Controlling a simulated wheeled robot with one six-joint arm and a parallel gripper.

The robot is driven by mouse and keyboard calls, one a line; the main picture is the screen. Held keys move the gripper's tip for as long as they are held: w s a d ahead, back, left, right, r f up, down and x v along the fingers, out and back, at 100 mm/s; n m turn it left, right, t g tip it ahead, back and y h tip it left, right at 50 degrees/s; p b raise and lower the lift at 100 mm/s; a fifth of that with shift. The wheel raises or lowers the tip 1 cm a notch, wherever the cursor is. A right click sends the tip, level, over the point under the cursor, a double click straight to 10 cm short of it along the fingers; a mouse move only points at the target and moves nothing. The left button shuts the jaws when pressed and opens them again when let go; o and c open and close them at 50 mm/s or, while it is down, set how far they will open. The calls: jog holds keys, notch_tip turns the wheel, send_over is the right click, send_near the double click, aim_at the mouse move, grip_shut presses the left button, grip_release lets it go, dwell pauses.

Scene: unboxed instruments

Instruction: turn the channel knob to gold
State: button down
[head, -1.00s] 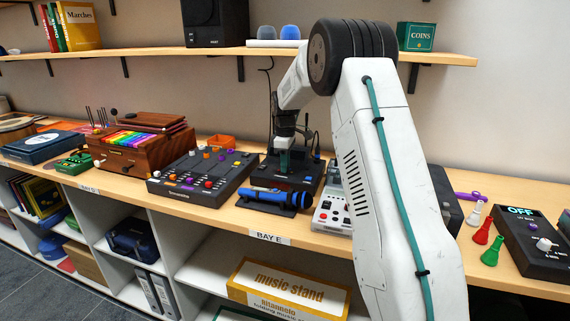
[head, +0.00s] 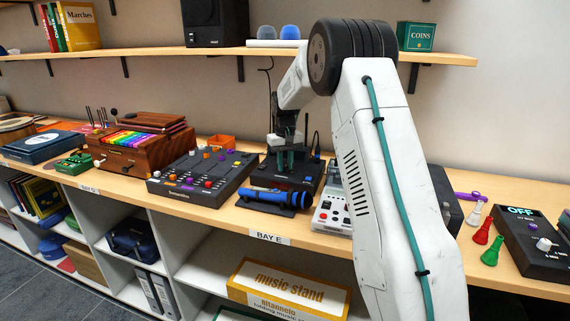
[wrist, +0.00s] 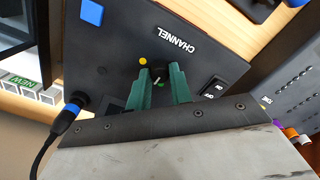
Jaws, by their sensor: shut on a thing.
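The black device (head: 312,178) with the channel knob stands at the back of the counter in the head view. In the wrist view its panel (wrist: 195,62) shows the white word CHANNEL, a gold dot (wrist: 143,60) and the dark channel knob (wrist: 158,75). My gripper (wrist: 159,74) has its green fingers shut on the knob. A small pale mark shows between the fingers; I cannot tell for certain where the pointer aims. The gold dot lies just outside one fingertip. In the head view my gripper (head: 286,160) reaches down to the device, and the knob is hidden.
An on/off switch (wrist: 213,87) sits beside the knob. A blue-ringed plug with a cable (wrist: 70,115) enters the panel's edge. A blue microphone (head: 272,197) lies in front of the device. A mixer (head: 202,178) stands to its left. A shelf (head: 230,50) runs above.

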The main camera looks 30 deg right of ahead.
aim_at(285, 166)
jog(key=m, duration=0.4)
jog(key=shift+m, duration=0.3)
jog(key=m, duration=0.3)
jog(key=shift+m, duration=0.3)
jog(key=m, duration=0.3)
jog(key=shift+m, duration=2.2)
jog(key=c, duration=1.3)
grip_release()
jog(key=shift+o, duration=0.2)
jog(key=shift+r, duration=3.95)
